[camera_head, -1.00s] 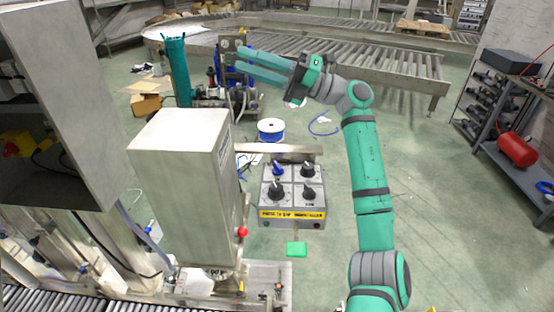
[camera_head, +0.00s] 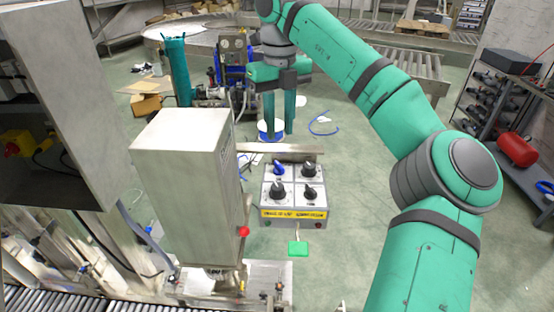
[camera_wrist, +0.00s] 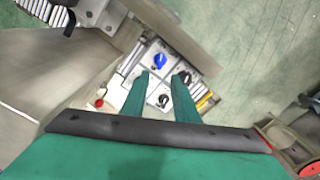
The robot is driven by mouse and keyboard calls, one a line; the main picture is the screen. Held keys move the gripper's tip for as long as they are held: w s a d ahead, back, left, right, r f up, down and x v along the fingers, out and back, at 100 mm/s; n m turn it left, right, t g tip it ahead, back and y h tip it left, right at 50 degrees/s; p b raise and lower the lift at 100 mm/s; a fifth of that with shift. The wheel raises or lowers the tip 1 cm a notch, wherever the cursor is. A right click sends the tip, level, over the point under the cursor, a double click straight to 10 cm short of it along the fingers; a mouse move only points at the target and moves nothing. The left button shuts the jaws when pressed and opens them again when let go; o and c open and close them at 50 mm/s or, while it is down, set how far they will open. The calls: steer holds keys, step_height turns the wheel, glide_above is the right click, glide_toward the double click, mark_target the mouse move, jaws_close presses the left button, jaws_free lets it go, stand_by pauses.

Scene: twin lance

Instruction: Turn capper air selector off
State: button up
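A grey control box (camera_head: 308,220) carries one blue knob (camera_head: 279,168) at the back left and three black knobs: back right (camera_head: 309,170), front left (camera_head: 277,192) and front right (camera_head: 310,192). The lettering is too small to tell which is the capper air selector. My gripper (camera_head: 279,136) points down behind and above the box, its two green fingers apart and empty. In the wrist view the blue knob (camera_wrist: 159,61) shows just beyond the fingertips (camera_wrist: 162,76), with a black knob (camera_wrist: 163,100) between the fingers.
A metal bar (camera_head: 280,149) runs behind the box. A tall steel cabinet (camera_head: 185,150) stands close on its left, with a red-knobbed lever (camera_head: 243,231). A blue-and-white spool (camera_head: 266,131) lies behind my fingers.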

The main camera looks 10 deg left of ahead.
mark_target(280, 165)
step_height(280, 165, down, 10)
steer(key=shift+f, duration=0.25)
stand_by(0.4)
jaws_close()
